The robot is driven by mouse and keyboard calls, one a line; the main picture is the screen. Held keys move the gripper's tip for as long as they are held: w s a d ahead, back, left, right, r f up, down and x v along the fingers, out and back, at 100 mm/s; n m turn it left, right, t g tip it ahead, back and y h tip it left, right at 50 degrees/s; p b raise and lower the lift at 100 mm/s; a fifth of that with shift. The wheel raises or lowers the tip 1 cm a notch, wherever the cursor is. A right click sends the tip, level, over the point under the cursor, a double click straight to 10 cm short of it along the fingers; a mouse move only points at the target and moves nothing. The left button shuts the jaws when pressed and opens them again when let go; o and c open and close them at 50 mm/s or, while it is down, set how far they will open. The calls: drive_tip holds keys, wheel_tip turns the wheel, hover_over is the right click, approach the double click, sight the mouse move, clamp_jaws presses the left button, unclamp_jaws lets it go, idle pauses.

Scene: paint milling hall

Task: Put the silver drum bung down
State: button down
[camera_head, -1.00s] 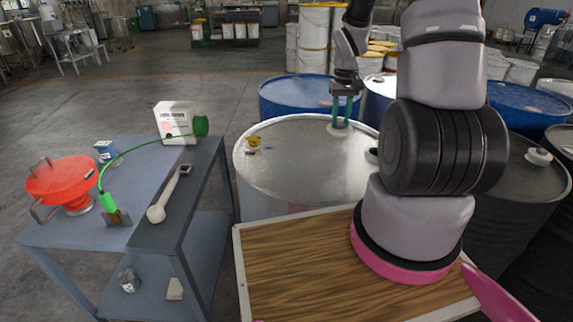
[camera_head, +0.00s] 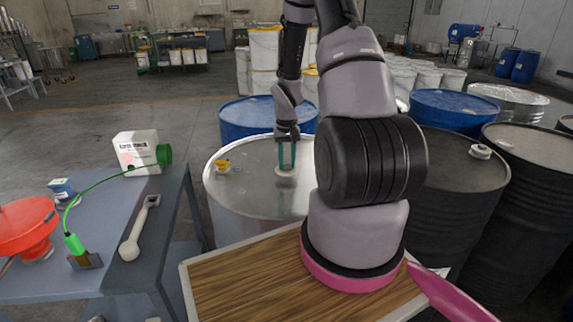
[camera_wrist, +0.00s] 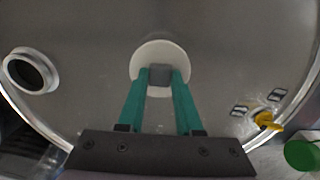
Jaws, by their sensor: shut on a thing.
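The silver drum bung (camera_wrist: 174,56) is a pale round disc with a grey square grip on top. My gripper (camera_wrist: 160,78) is shut on that grip with its two green fingers. In the head view my gripper (camera_head: 287,157) points down over the silver drum (camera_head: 240,190), with the bung (camera_head: 286,173) at its tips. The bung is at or just above the lid; I cannot tell whether it touches. The wrist view shows the drum lid (camera_wrist: 90,90) below, with an open threaded hole (camera_wrist: 30,71) left of the bung.
A yellow object (camera_head: 222,166) lies near the lid's left edge. A blue drum (camera_head: 245,117) stands behind and black drums (camera_head: 455,165) stand right.

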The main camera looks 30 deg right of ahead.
drive_tip(key=shift+f, duration=0.35)
drive_tip(key=shift+f, duration=0.1)
drive_tip(key=c, duration=0.6)
unclamp_jaws()
wheel_tip(320, 180, up, 12)
wheel_tip(320, 180, up, 18)
drive_tip(key=t, duration=0.3)
hover_over(287, 165)
drive_tip(key=s+a, duration=0.6)
drive_tip(key=s+a+r+t, duration=0.1)
drive_tip(key=s+a+r, duration=0.1)
drive_tip(key=s+r, duration=0.1)
drive_tip(key=s+a+r+t+y, duration=0.1)
drive_tip(key=s+a+r, duration=0.2)
drive_tip(key=s, duration=0.3)
drive_tip(key=s+a+r+m+t+y, duration=0.1)
drive_tip(key=s+a+r+t, duration=0.1)
drive_tip(key=s+r, duration=0.2)
drive_tip(key=shift+s+a+r, duration=0.25)
drive_tip(key=shift+s+r, duration=0.05)
drive_tip(key=shift+s, duration=0.2)
